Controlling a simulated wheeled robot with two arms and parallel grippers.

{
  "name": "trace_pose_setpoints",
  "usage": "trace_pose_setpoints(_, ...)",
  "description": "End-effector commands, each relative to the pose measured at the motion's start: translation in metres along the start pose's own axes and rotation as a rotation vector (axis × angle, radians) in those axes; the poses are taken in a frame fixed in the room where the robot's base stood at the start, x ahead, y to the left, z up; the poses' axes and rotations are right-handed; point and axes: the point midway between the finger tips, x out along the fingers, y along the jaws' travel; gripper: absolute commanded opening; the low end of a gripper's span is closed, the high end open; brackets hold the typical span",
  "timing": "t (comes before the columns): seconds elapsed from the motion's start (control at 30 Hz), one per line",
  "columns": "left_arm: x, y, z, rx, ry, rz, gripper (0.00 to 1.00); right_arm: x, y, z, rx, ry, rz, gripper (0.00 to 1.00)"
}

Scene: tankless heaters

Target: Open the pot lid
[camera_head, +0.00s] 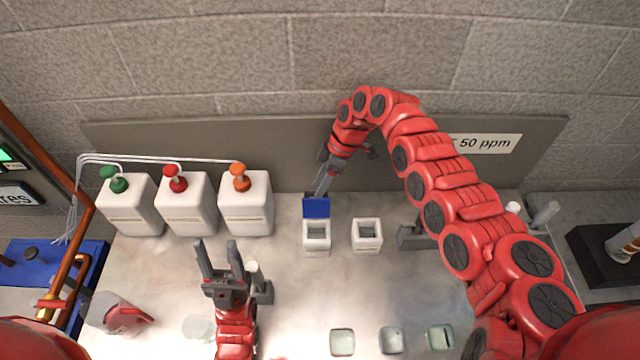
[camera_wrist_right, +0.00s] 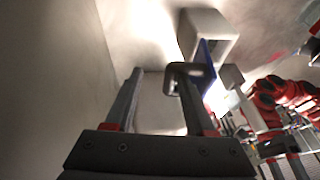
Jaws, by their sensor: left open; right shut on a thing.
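A small white square pot (camera_head: 316,243) stands on the bench with a dark square opening in its top. Its blue lid (camera_head: 316,208) is swung up at the far edge of the pot. My right gripper (camera_head: 321,190) reaches down from behind and is shut on the lid's handle. In the right wrist view the grey loop handle (camera_wrist_right: 186,70) is at one fingertip of my right gripper (camera_wrist_right: 160,80). The blue lid (camera_wrist_right: 206,62) shows edge-on beside the white pot (camera_wrist_right: 208,30). My left gripper (camera_head: 219,250) is open and empty over the bench, left of the pot.
A second white square pot (camera_head: 367,236) stands just right of the first. Three white bottles with green, red and orange caps (camera_head: 246,205) stand at the left back. Several small glass cups (camera_head: 392,340) are at the front. A grey wall panel (camera_head: 270,150) runs behind the bench.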

Motion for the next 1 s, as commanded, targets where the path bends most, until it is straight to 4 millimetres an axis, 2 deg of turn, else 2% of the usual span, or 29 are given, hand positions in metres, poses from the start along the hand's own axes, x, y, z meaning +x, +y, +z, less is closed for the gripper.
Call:
trace_pose_setpoints(0.17,0.000,0.000,0.000,0.000,0.000,0.000,0.50,-0.004,0.001,0.000,0.000,0.000,0.002,0.50)
trace_pose_setpoints(0.27,0.000,0.000,0.000,0.000,0.000,0.000,0.50,-0.013,0.001,0.000,0.000,0.001,0.005,0.50)
trace_pose_setpoints(0.63,-0.004,0.000,0.001,0.000,0.000,0.000,0.50,-0.071,0.001,0.000,0.000,0.000,0.006,0.50)
trace_pose_setpoints(0.9,-0.004,0.000,0.001,0.000,0.000,0.000,0.50,-0.076,-0.001,0.000,0.000,0.000,0.001,0.50)
trace_pose_setpoints(1.0,-0.004,0.000,0.001,0.000,0.000,0.000,0.50,-0.075,-0.001,0.000,0.000,0.000,0.001,0.32)
